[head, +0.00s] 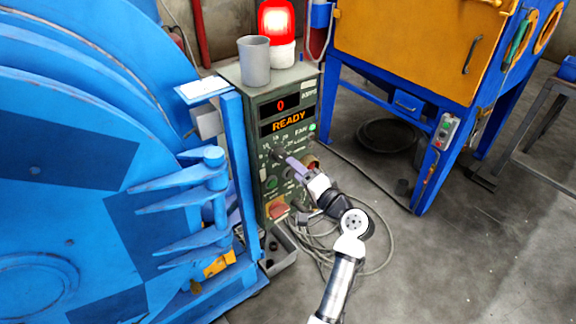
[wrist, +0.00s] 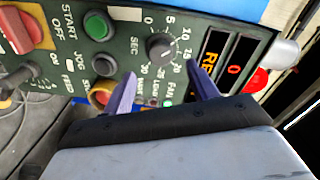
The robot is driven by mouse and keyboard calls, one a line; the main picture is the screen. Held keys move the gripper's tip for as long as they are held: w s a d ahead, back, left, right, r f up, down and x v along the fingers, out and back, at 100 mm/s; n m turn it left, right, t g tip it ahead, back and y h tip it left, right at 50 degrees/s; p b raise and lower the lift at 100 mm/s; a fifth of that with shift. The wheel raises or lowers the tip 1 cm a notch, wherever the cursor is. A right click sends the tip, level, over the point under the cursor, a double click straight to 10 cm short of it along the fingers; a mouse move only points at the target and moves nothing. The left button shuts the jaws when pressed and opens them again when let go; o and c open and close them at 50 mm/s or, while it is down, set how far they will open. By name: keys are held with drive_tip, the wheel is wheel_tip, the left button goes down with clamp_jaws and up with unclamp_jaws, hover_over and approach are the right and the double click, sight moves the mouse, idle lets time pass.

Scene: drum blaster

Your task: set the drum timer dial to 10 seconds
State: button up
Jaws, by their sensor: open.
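The timer dial (wrist: 160,46) is a dark round knob on the green control panel (head: 287,140). Printed numbers from 0 to 30 run around it in the wrist view. I cannot tell for sure which number its pointer marks. My gripper (wrist: 161,72) is open, with its two purple fingers apart and the dial between and just beyond their tips. Nothing is held. In the head view my gripper (head: 291,162) is close in front of the panel and partly covers the dial area. I cannot tell whether a finger touches the panel.
The panel's displays read 0 and READY (head: 289,122). A blue drum machine (head: 90,150) stands left; cables (head: 330,255) lie on the floor.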

drive_tip(key=b+v, duration=0.1)
drive_tip(key=v, duration=0.6)
drive_tip(key=shift+s, duration=0.15)
drive_tip(key=shift+d, duration=0.1)
